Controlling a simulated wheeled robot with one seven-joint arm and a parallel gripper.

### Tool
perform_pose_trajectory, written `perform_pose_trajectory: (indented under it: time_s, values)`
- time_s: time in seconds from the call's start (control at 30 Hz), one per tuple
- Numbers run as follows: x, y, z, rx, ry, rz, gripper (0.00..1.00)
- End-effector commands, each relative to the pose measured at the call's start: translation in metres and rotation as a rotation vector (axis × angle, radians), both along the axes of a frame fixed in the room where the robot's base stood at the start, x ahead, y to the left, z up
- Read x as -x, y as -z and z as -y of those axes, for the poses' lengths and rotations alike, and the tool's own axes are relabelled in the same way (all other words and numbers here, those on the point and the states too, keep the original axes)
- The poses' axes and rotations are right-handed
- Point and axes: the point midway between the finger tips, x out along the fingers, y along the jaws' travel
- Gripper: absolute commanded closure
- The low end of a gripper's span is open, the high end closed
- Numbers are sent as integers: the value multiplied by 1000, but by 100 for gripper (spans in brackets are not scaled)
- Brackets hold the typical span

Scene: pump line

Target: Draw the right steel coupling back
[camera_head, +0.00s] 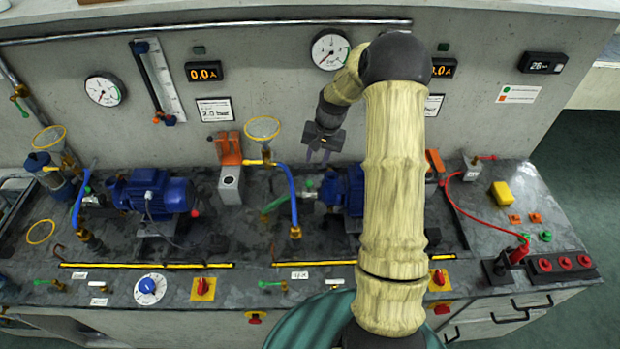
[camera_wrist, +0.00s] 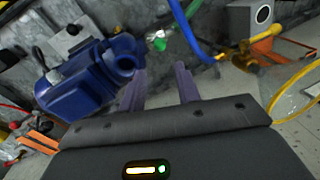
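The right blue pump (camera_head: 347,190) stands on the dark bench, partly hidden behind my arm. It also shows at the left of the wrist view (camera_wrist: 85,75). A small silvery piece, which looks like the right steel coupling (camera_head: 310,190), sits at the pump's left side by a green part. In the wrist view, the coupling (camera_wrist: 156,36) shows small beyond the fingertips, between the pump's round blue end and a blue hose. Its exact position along the pipe is hard to tell. My gripper (camera_head: 319,152) hangs above and behind the coupling; its fingers (camera_wrist: 161,80) are apart with nothing between them.
A curved blue hose (camera_head: 291,195) and a yellow-rimmed funnel (camera_head: 263,128) stand left of the coupling. A steel box (camera_head: 230,184) with an orange bracket (camera_head: 228,148) is farther left. The back wall with gauges (camera_head: 330,50) is close behind my gripper.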

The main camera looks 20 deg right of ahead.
Motion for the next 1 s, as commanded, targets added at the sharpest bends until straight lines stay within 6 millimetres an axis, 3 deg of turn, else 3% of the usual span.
perform_pose_trajectory:
  time_s: [0.6, 0.8, 1.0]
  values:
    - [-9, 97, -17, 0, -2, -3, 68]
    - [-11, 111, -19, 1, 0, 0, 68]
    - [-11, 112, -19, 1, 0, 0, 68]
